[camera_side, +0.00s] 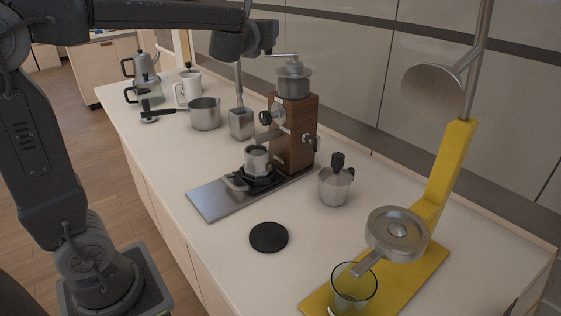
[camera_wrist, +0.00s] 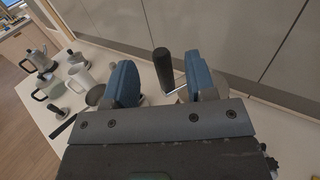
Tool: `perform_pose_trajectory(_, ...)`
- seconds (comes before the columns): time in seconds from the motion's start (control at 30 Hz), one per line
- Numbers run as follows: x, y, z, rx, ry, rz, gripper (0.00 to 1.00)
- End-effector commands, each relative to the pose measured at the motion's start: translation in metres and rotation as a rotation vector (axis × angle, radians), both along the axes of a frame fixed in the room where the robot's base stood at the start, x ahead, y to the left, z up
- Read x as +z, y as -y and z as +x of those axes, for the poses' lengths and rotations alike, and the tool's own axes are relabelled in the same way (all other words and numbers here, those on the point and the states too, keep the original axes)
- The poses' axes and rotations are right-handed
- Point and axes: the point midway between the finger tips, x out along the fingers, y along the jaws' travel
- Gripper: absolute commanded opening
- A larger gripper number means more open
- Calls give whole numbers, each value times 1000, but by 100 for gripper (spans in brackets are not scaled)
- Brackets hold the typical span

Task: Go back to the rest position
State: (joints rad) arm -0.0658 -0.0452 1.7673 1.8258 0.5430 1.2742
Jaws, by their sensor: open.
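My gripper (camera_side: 266,38) is high over the back of the counter, above a square metal holder (camera_side: 241,124) with a thin metal rod standing up from it. In the wrist view my gripper (camera_wrist: 162,78) has its two blue fingers wide apart. A black handle (camera_wrist: 163,68) on a metal rod shows in the gap between them. The fingers look clear of it, though how far away it is cannot be told. In the side view the top of the rod is hidden behind my wrist.
A wooden grinder (camera_side: 296,130) with a crank stands close to the right of my gripper. A metal pot (camera_side: 205,114), white mug (camera_side: 188,90) and moka pot (camera_side: 335,182) stand on the counter.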

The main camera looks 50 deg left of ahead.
Motion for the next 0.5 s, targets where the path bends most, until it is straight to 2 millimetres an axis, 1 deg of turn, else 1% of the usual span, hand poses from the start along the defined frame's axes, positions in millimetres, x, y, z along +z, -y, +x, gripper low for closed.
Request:
perform_pose_trajectory(0.2, 0, 6, -9, -1, 0, 0, 51)
perform_pose_trajectory(0.5, 0, 6, -10, 1, 2, -7, 51)
